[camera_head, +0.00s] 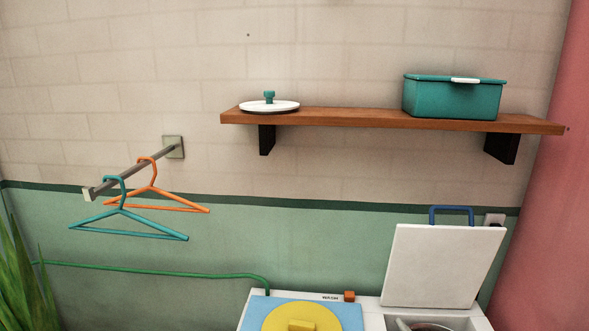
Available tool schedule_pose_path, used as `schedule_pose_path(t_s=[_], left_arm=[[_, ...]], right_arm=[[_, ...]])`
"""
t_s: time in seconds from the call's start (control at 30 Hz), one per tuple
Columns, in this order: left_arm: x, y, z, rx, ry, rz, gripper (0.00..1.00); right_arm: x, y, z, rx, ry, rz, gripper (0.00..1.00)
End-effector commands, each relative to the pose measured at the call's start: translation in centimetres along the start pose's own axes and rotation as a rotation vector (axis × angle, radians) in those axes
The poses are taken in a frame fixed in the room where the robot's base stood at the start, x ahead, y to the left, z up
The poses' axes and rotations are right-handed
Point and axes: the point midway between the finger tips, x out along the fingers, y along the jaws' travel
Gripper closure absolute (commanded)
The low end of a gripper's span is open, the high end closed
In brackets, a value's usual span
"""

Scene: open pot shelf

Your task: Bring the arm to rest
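Neither of my grippers nor any part of my arms shows in the head view. A wooden shelf (345,118) is fixed to the wall on dark brackets. A white pot lid (288,107) with a teal knob lies on the left part of the shelf. A teal box (450,99) with a white latch stands on the right part of the shelf, its lid on.
A rod (112,180) sticks out from the wall with an orange hanger (190,207) and a teal hanger (150,233). Below are a washer (260,301) with a yellow lid (285,316) and a raised white panel (440,265). A plant (25,275) stands at left.

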Motion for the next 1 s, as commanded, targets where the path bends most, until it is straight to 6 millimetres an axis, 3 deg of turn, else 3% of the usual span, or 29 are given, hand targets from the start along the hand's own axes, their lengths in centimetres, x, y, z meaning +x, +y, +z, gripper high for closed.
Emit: schedule_pose_path(t_s=[0.1,0.23,0.4,0.63,0.7,1.0], left_arm=[[0.0,0.0,0.0,0.0,0.0,0.0,0.6],[0.0,0.0,0.0,0.0,0.0,0.0,0.6],[0.0,0.0,0.0,0.0,0.0,0.0,0.6],[0.0,0.0,0.0,0.0,0.0,0.0,0.6],[0.4,0.0,0.0,0.0,0.001,0.0,0.6],[1.3,0.0,0.2,0.0,0.0,0.0,0.6]], right_arm=[[-3.5,-1.8,6.4,0.175,-0.303,-0.052,0.26],[-8.5,-4.7,11.4,0.309,-0.582,-0.142,0.26],[-14.8,-8.0,14.6,0.422,-0.84,-0.269,0.26],[-22.8,-11.6,15.9,0.528,-1.097,-0.447,0.26],[-21.5,-12.9,17.7,0.517,-1.094,-0.443,0.26],[-19.2,-18.9,24.9,0.508,-1.123,-0.458,0.26]])
